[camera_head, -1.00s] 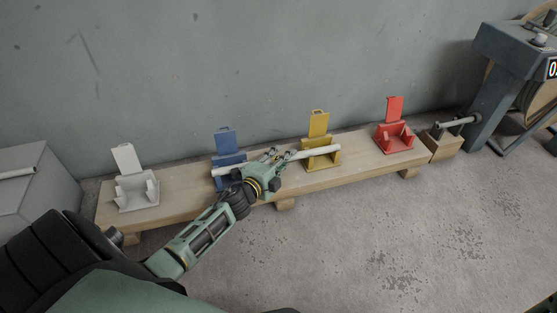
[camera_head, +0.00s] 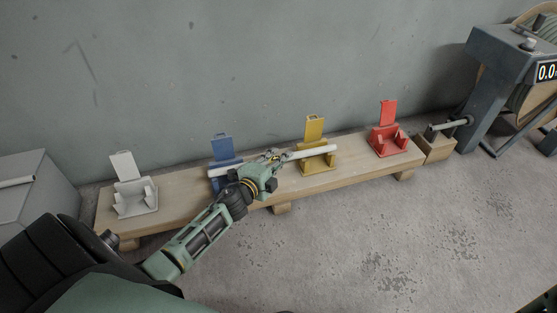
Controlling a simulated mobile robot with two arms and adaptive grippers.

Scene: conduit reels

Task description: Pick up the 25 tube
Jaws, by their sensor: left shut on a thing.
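A long white tube (camera_head: 318,152) lies across the space between the blue holder (camera_head: 222,150) and the yellow holder (camera_head: 316,165) on the low wooden bench (camera_head: 180,201). No size marking can be read on it. My left gripper (camera_head: 273,157) is shut on the tube's middle, between the two holders. My gripper and wrist hide part of the tube and part of the blue holder. The tube's right end passes in front of the yellow back plate; whether it still touches the holders cannot be told. My right gripper is not in view.
An empty white holder (camera_head: 135,197) stands at the bench's left end, a red holder (camera_head: 391,140) at its right. A grey box (camera_head: 38,190) is at far left. A machine with a display (camera_head: 490,75) stands at right. The floor in front is clear.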

